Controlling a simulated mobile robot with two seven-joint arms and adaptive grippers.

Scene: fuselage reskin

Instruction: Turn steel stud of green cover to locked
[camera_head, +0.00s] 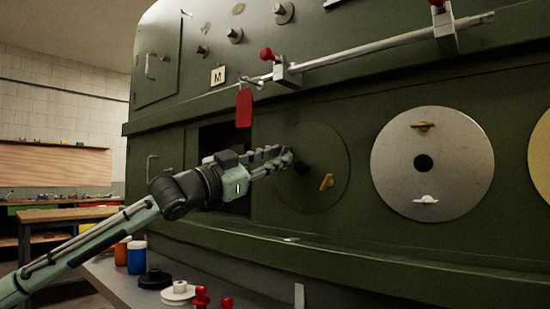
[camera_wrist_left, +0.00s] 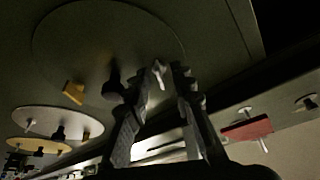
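The green cover (camera_head: 318,145) is a round disc on the green fuselage wall; it also shows in the left wrist view (camera_wrist_left: 85,40). It has a black centre knob (camera_wrist_left: 113,85) and a brass stud (camera_head: 326,182), which also shows in the left wrist view (camera_wrist_left: 73,92). The steel stud (camera_wrist_left: 159,74) stands between the tips of my left gripper (camera_wrist_left: 161,78), with a small gap seen beside it. In the head view my left gripper (camera_head: 287,157) is at the cover's left edge and hides the steel stud. My right gripper is not in view.
A bare metal cover (camera_head: 440,150) with two studs is to the right, and a yellowish one (camera_head: 542,155) beyond it. A red tag (camera_head: 244,108) hangs above my left gripper. A dark opening is behind my wrist. A shelf below holds jars (camera_head: 137,257) and knobs.

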